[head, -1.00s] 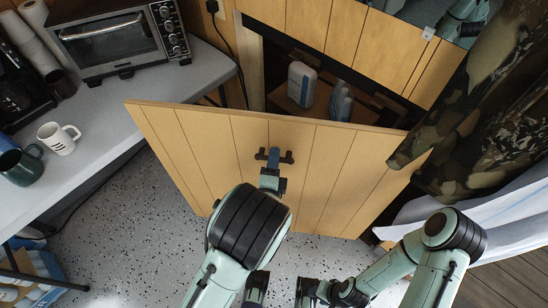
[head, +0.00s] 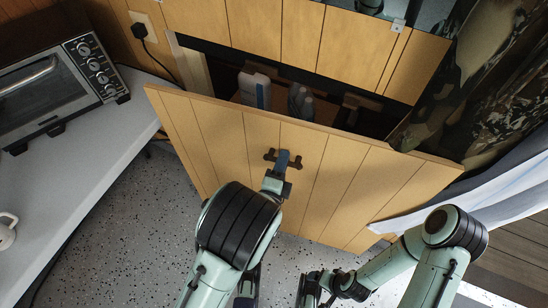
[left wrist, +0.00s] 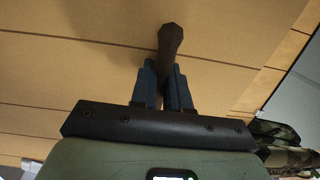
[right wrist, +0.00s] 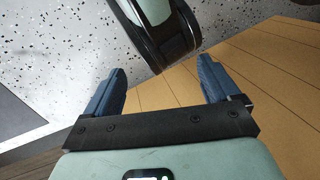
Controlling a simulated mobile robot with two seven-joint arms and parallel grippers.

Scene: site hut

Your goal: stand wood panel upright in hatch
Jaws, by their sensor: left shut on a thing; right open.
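The wood panel (head: 230,146) is a wide plank-lined board, tilted in front of the hatch (head: 320,95) and covering its lower part. My left gripper (head: 283,160) is shut on the dark handle (head: 269,154) at the panel's middle. In the left wrist view the blue fingers (left wrist: 165,85) close around the handle (left wrist: 170,45), with the panel (left wrist: 80,60) behind. My right gripper (right wrist: 160,90) is open and empty in its wrist view, low beside the panel (right wrist: 270,85). In the head view its fingers (head: 308,290) are near the floor.
White bottles (head: 255,90) stand inside the hatch opening. A grey counter (head: 90,150) with a toaster oven (head: 60,85) is on the left. A camouflage curtain (head: 480,85) hangs close to the panel's right end. Speckled floor (head: 150,240) is clear at lower left.

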